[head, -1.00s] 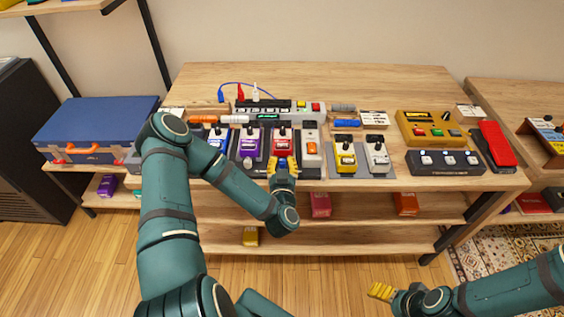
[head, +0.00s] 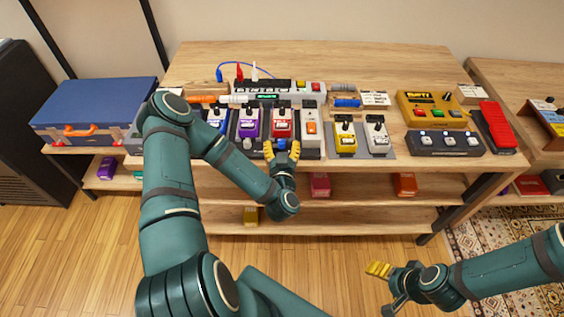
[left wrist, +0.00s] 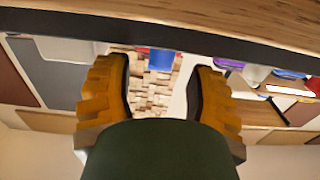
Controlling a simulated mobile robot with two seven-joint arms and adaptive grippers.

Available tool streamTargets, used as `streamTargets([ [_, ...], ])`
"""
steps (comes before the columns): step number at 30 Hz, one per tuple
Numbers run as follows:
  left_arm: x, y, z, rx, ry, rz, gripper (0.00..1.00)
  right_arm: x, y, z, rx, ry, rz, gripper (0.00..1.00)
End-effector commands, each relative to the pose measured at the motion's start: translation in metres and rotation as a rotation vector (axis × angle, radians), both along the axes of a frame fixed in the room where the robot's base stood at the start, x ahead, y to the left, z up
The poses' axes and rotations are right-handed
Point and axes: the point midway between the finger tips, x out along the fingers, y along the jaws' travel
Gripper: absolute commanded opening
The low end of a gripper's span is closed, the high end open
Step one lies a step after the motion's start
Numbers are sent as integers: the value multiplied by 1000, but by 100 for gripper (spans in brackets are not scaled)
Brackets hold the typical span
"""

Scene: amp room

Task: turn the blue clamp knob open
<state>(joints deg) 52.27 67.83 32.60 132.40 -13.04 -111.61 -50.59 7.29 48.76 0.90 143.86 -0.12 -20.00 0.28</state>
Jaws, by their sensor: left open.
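The blue clamp knob (head: 282,145) is at the front edge of the pedalboard, just below the red pedal (head: 282,123). My left gripper (head: 282,151) is open, with its yellow fingers on either side of the knob. In the left wrist view, a blue piece (left wrist: 161,56) shows beyond the gap between the open fingers (left wrist: 155,85), near a red edge. I cannot tell whether either finger touches the knob. My right gripper (head: 380,285) is low at the right, over the floor and away from the bench; its jaw state is unclear.
Purple (head: 249,124), white (head: 311,127) and yellow (head: 345,135) pedals stand close to the red one. A power strip (head: 279,92) with cables is behind them. The wooden bench (head: 400,60) is clear at the back. A blue case (head: 96,105) is at left.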

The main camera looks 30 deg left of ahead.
Motion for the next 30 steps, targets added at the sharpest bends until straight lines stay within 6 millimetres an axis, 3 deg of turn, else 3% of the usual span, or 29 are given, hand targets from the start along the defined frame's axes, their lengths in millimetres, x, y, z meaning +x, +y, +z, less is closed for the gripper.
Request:
streamTargets([
  [3,-16,-11,-1,-4,4,-5,56,0,0,0,0,0,0,76],
  [10,-27,-20,-9,-14,20,-14,56,0,0,0,0,0,0,76],
  [17,-41,-24,0,-10,-1,7,56,0,0,0,0,0,0,76],
  [22,-68,-43,-1,-9,1,1,56,0,0,0,0,0,0,76],
  [30,-85,-54,0,-2,0,0,56,0,0,0,0,0,0,76],
])
